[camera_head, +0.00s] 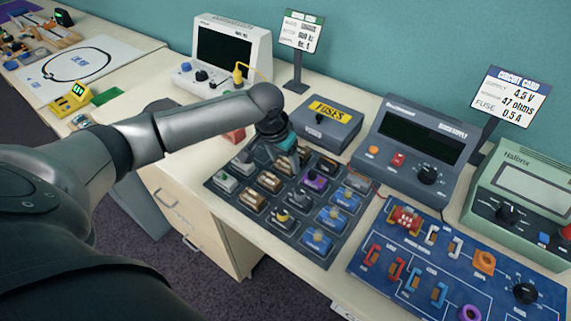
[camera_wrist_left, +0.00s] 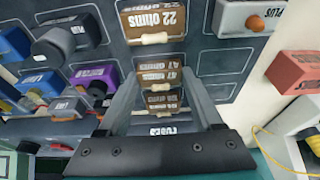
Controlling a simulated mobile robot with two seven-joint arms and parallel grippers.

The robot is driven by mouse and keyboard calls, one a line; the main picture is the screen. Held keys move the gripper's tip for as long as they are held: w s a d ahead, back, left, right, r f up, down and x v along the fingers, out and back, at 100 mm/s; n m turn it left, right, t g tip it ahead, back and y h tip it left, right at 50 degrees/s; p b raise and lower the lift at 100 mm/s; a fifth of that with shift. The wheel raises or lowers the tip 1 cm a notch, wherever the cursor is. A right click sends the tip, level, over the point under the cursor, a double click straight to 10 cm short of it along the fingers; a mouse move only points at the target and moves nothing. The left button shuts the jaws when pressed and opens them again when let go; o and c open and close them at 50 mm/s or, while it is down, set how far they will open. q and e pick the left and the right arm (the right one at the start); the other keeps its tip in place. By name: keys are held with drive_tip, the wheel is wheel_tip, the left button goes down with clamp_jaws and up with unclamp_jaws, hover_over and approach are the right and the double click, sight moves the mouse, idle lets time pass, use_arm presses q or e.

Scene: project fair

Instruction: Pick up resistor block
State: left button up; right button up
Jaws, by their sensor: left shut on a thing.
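My left gripper (camera_head: 287,160) is low over the back of the dark parts tray (camera_head: 237,211), its fingers partly hidden by the wrist. In the left wrist view, the gripper (camera_wrist_left: 163,100) has a brown resistor block (camera_wrist_left: 158,70) between its fingers, and the jaws are closed on it. Its label appears to read 47 ohms. Further brown blocks show close behind it, so its exact edges are hard to separate. A brown block marked 22 ohms (camera_wrist_left: 153,20) sits in a slot beyond the fingertips. My right gripper is not in view.
A grey FUSES box (camera_head: 325,122) and a power supply (camera_head: 415,142) stand behind the tray. The blue circuit board (camera_head: 440,262) lies to its right. The circuit card (camera_head: 509,95) reads 4.5 V, 47 ohms, 0.5 A. Purple (camera_wrist_left: 93,77) and blue blocks crowd the tray.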

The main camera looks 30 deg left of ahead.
use_arm(q)
drive_tip(key=c, duration=0.4)
